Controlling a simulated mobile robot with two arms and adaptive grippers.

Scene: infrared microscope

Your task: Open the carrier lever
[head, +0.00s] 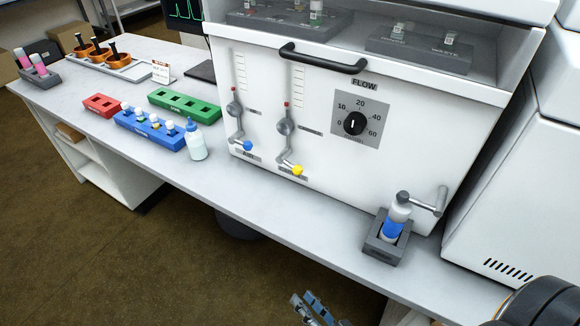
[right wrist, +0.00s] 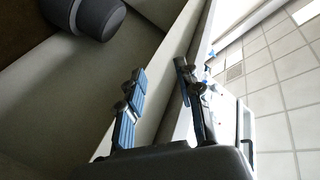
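Two small levers sit low on the front of the white cabinet (head: 330,165), each under a vertical flow tube. The left lever has a blue knob (head: 247,146) and the right one a yellow knob (head: 298,170). Both arms slant down to the right. Their labels are too small to read, so I cannot tell which is the carrier lever. My right gripper (head: 315,310) is at the bottom edge of the head view, in front of the bench and well apart from both levers. In the right wrist view its fingers (right wrist: 160,72) are spread and empty. My left gripper is not in view.
A flow dial (head: 354,123) and a black handle (head: 322,58) are on the cabinet. A bottle in a grey holder (head: 384,245) stands at the right. A dropper bottle (head: 195,140) and blue rack (head: 140,128) stand left. The bench's front strip (head: 270,215) is clear.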

